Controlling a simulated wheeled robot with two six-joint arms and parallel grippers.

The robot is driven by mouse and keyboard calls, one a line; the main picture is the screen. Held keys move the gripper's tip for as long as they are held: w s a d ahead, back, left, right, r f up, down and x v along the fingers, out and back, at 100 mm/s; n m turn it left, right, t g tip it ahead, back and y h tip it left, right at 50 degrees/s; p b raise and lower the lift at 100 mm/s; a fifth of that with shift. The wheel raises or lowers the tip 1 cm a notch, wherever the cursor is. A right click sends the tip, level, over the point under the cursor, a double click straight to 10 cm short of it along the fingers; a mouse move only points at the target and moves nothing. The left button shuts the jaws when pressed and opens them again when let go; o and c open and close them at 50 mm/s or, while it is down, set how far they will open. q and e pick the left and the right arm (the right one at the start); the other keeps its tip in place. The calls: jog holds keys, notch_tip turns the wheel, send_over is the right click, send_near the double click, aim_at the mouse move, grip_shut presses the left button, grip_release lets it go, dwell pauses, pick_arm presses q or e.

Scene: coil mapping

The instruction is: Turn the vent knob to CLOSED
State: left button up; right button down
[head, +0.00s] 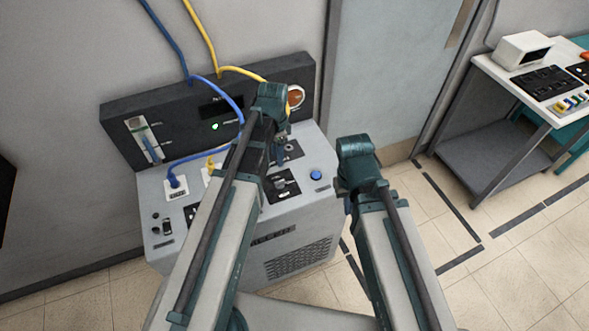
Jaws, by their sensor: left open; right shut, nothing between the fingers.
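A grey machine console (300,215) stands against the wall. Two dark plates with knobs show on its sloped top: a rear knob (290,147) and a front knob (280,184). Their labels are too small to read, so I cannot tell which is the vent knob or where it points. My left gripper (281,136) is open and points down at the rear plate, close beside the rear knob; I cannot tell whether they touch. My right gripper (347,200) is shut and empty beside the console's right edge, mostly hidden by its wrist.
The console also has a blue button (316,175), a blue plug (174,181), a yellow plug (210,165), a round gauge (295,97) and a green light (215,127). My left arm covers part of the top. A cart (520,95) stands far right; the floor between is clear.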

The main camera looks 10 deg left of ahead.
aim_at(280, 182)
pick_arm(q)
notch_tip(280, 182, down, 14)
jog(key=b, duration=1.4)
jog(key=shift+w+r, duration=0.1)
jog(key=shift+w, duration=0.05)
jog(key=shift+r, duration=0.1)
grip_shut()
